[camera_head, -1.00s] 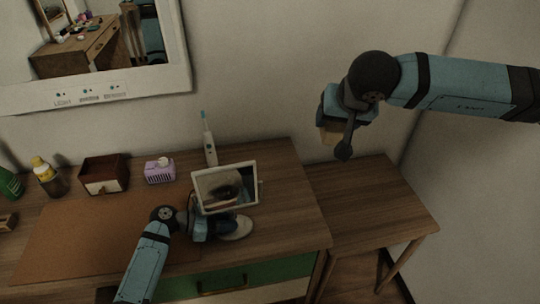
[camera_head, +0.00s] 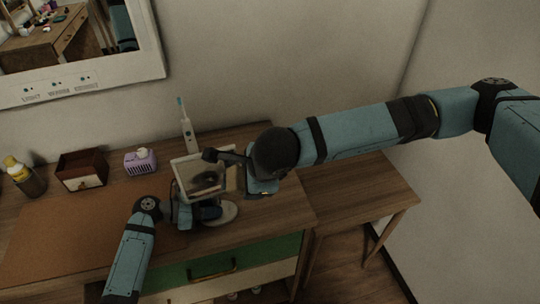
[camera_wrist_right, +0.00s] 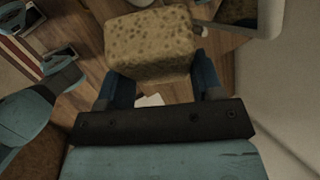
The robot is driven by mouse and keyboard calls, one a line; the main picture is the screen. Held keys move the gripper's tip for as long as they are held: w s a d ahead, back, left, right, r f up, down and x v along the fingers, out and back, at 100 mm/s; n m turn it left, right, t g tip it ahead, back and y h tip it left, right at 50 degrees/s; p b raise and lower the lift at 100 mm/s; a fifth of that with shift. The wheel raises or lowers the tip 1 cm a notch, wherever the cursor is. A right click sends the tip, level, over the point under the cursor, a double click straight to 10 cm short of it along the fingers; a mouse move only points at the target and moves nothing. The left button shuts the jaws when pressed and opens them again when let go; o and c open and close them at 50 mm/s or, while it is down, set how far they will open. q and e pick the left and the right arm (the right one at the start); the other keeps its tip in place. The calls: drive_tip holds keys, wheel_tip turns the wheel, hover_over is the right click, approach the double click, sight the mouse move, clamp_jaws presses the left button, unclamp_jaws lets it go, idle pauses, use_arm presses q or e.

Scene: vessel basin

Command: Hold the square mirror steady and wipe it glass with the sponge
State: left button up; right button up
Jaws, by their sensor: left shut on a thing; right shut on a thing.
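The square mirror (camera_head: 186,188) has a white frame and stands tilted on a round pale base (camera_head: 224,217) on the desk. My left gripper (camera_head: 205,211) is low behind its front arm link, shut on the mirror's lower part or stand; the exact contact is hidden. My right gripper (camera_head: 238,165) is at the mirror's right side, shut on the sponge. The sponge (camera_wrist_right: 150,45) is a tan, porous block between the fingers in the right wrist view. The mirror also shows there at the upper right (camera_wrist_right: 268,18), with the sponge reflected in its glass. I cannot tell whether they touch.
An electric toothbrush (camera_head: 188,135) stands behind the mirror. A purple box (camera_head: 141,162), a small wooden drawer box (camera_head: 82,170) and a yellow-capped bottle (camera_head: 24,176) stand to the left. A brown mat (camera_head: 70,235) covers the desk's left. The lower side table (camera_head: 365,195) is clear.

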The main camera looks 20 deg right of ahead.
drive_tip(key=s+a+f+m+t+h, duration=0.2)
drive_tip(key=s+a+m+t+h, duration=0.4)
drive_tip(key=a+m, duration=0.7)
drive_tip(key=shift+t+y, duration=0.6)
drive_tip(key=shift+w+d+r, duration=0.1)
drive_tip(key=shift+w+r, duration=0.05)
drive_tip(key=shift+w, duration=2.3)
drive_tip(key=shift+w, duration=1)
